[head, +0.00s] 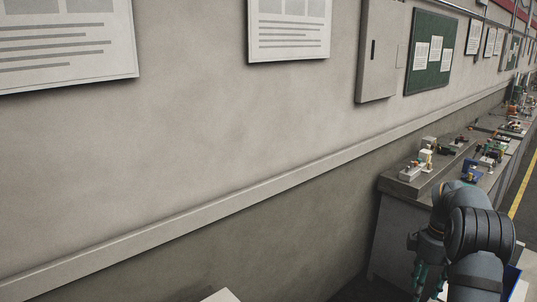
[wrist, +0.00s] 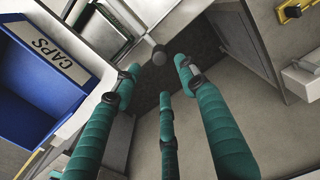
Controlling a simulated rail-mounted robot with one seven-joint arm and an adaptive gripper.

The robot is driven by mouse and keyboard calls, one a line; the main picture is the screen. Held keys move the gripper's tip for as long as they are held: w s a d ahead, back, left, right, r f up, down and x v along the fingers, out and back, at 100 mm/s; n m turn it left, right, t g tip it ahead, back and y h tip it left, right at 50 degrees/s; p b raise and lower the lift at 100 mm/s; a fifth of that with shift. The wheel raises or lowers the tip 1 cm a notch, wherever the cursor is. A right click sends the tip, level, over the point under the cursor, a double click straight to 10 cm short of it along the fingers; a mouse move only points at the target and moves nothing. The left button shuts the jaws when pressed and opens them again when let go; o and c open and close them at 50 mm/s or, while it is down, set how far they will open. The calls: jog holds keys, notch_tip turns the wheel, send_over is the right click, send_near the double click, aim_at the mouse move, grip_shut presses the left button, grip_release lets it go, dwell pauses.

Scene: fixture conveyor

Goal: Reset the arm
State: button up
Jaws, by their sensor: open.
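My gripper (wrist: 158,78) has three teal-green fingers that are spread apart, open, with nothing between them. In the wrist view the fingers point down past furniture edges toward a dark gap and grey floor. In the head view my arm is folded at the lower right. My gripper (head: 420,272) hangs low there, partly hidden by the wrist, beside the end of the workbench.
A blue bin labelled CAPS (wrist: 38,75) is left of the fingers. A grey cabinet (wrist: 250,40) stands to the right. In the head view, a long workbench (head: 398,188) carrying small fixtures runs along the wall (head: 200,130), with a green notice board (head: 430,52) above.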

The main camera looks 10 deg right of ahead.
notch_tip(320, 180, down, 21)
jog(key=b, duration=0.6)
notch_tip(320, 180, up, 10)
jog(key=shift+b, duration=0.6)
jog(key=shift+r, duration=0.4)
jog(key=shift+s, duration=0.15)
